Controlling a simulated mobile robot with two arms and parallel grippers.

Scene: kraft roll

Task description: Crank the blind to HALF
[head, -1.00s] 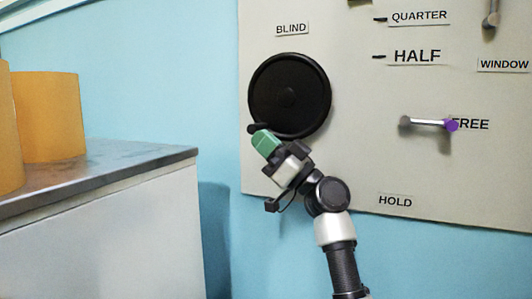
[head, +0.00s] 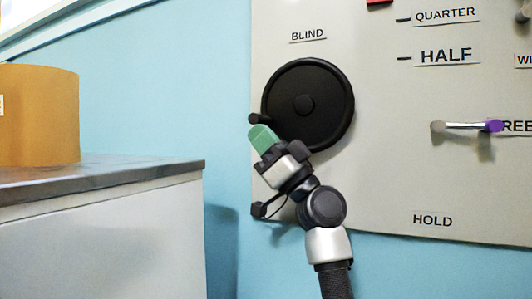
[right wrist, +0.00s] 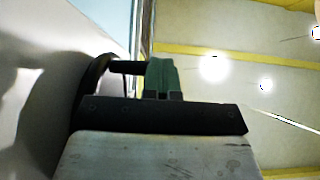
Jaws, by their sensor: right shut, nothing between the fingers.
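The black round blind crank wheel (head: 320,90) is on the grey panel under the BLIND label (head: 308,35). Its small black handle knob (head: 257,119) sits at the wheel's left, a little below centre height. My right gripper (head: 262,137), with green fingers, is shut and empty just below the knob. In the right wrist view the green fingers (right wrist: 161,76) are right beside the black handle (right wrist: 127,67); I cannot tell if they touch. A red piece (head: 379,2) shows at the top edge, above the QUARTER (head: 446,16) and HALF (head: 447,56) labels. My left gripper is out of view.
A lever (head: 464,126) with a purple tip points right at the FREE label, above the HOLD label (head: 432,220). A grey-topped counter (head: 110,176) with an orange-brown roll (head: 40,115) stands at the left. Blue wall shows between counter and panel.

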